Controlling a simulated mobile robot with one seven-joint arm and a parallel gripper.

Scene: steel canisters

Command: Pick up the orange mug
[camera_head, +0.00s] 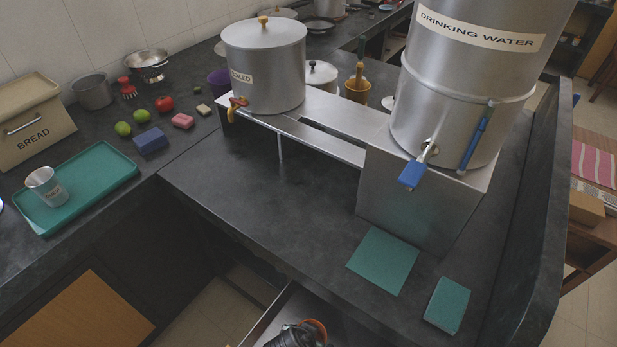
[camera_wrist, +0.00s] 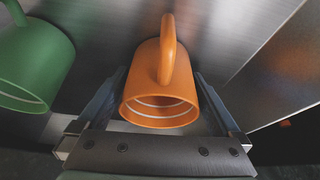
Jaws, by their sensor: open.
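The orange mug (camera_wrist: 146,86) is in the middle of the wrist view, its open rim facing my gripper and its handle at the top of the picture. My gripper (camera_wrist: 160,80) is open, with one finger on each side of the mug. I cannot tell whether either finger touches it. In the head view my gripper (camera_head: 292,336) is at the bottom, low in an open steel-sided drawer. An orange curve of the mug (camera_head: 318,327) shows beside it; most of the mug is hidden there.
A green mug (camera_wrist: 30,62) lies close on the left in the wrist view. The drawer's metal wall (camera_head: 262,318) is near my gripper. Above is the dark counter (camera_head: 260,205) with a drinking water canister (camera_head: 460,90), green cloth (camera_head: 384,261) and green block (camera_head: 447,304).

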